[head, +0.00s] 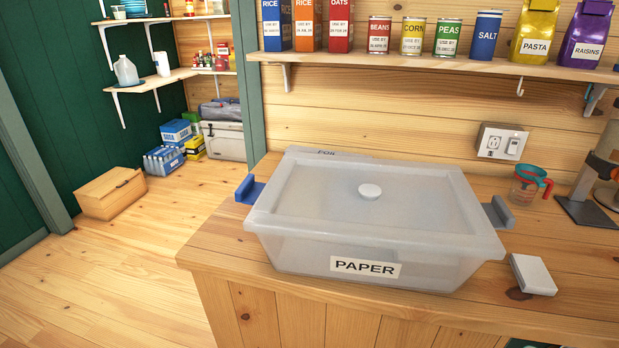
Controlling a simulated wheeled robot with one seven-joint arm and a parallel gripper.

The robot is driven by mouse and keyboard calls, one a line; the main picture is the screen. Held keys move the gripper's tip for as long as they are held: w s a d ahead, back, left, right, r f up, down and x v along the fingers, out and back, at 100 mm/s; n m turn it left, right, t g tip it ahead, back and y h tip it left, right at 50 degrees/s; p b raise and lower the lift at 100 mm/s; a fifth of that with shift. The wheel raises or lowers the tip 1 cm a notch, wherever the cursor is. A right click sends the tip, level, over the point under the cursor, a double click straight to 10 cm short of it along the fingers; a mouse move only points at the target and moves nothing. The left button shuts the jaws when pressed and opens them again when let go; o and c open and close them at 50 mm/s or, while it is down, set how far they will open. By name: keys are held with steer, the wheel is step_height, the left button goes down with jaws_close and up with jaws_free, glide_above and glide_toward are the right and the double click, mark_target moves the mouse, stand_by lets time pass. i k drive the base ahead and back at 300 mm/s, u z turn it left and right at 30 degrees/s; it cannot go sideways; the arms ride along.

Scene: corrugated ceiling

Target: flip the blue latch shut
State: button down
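A clear plastic bin (310,262) with a "PAPER" label stands on the wooden counter. Its translucent lid (320,200) with a round white knob (370,191) lies on top. The blue latch (249,190) is at the bin's left end and sticks outward, tilted away from the lid's edge. A grey latch (498,212) is at the right end and also stands out from the lid. My gripper is not in view.
A small white block (533,274) lies on the counter right of the bin, with a measuring cup (531,186) behind it. A shelf (430,62) with cans and packages runs above. The counter's left edge is close to the blue latch, with open floor beyond.

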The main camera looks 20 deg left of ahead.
mark_target(249, 191)
steer(key=z, duration=0.9)
steer(key=k, duration=1.4)
steer(key=u, duration=1.7)
steer(key=i, duration=1.05)
steer(key=k, duration=0.1)
steer(key=u, duration=0.1)
